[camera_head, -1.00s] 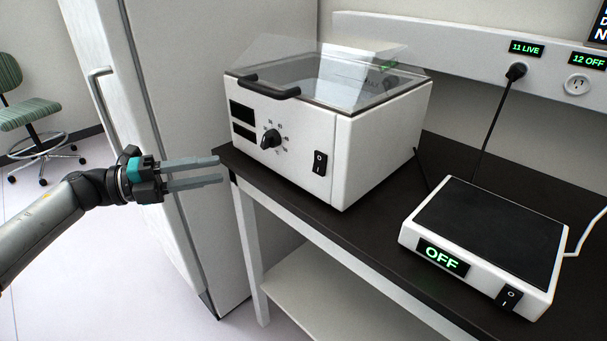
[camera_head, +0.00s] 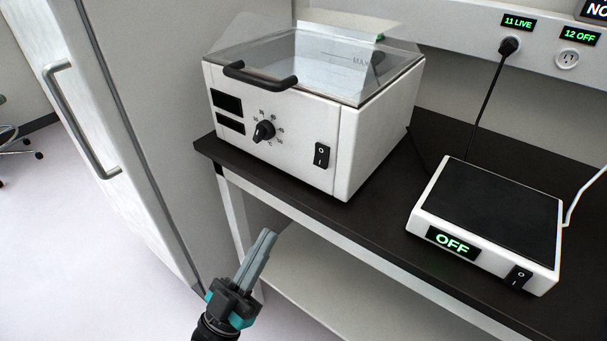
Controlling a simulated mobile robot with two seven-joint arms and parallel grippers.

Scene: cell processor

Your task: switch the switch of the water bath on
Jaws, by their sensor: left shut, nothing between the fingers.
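The water bath (camera_head: 285,125) is a white box with a clear lid and a black handle, standing on the dark bench. Its black rocker switch (camera_head: 322,155), marked O and I, is at the right of its front face. A black dial (camera_head: 264,131) and two dark, blank displays are to the left of the switch. My left gripper (camera_head: 268,238) is shut and empty, in front of the bench edge, below and to the left of the switch, apart from it. Its fingers point up. My right gripper is not in view.
A white hot plate (camera_head: 425,208) reading OFF, with its own switch (camera_head: 518,278), stands right on the bench (camera_head: 375,210). A plugged cord hangs from socket 11 LIVE (camera_head: 508,46); socket 12 OFF (camera_head: 567,58) is empty. A tall white cabinet (camera_head: 130,130) stands left.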

